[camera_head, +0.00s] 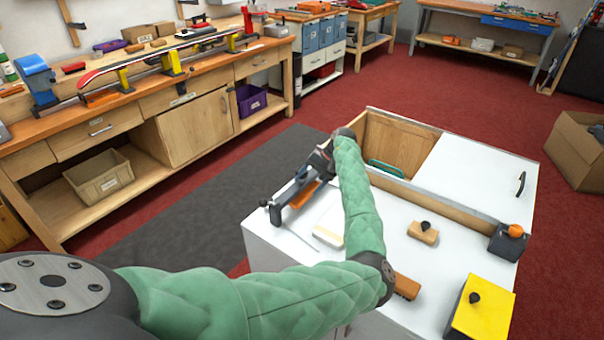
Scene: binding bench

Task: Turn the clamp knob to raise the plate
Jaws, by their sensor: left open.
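A dark clamp-like device (283,212) with an orange part lies near the left edge of the white worktop. A thin rod with a small dark knob (263,203) sticks out at its left end. A flat cream plate-like piece (329,238) lies just right of it, partly behind my arm. I cannot tell for certain which part is the clamp knob or the plate. My left gripper (318,165) is open above the far end of the device. It is small and dark against it, so contact cannot be told. My right gripper is out of view.
The white worktop (390,215) also holds a cork block with a black knob (423,233), a yellow box (485,315), a brown brush (405,287) and a dark box with an orange top (508,245). Beyond it is an open compartment (395,145). A wooden bench (195,75) carries a ski.

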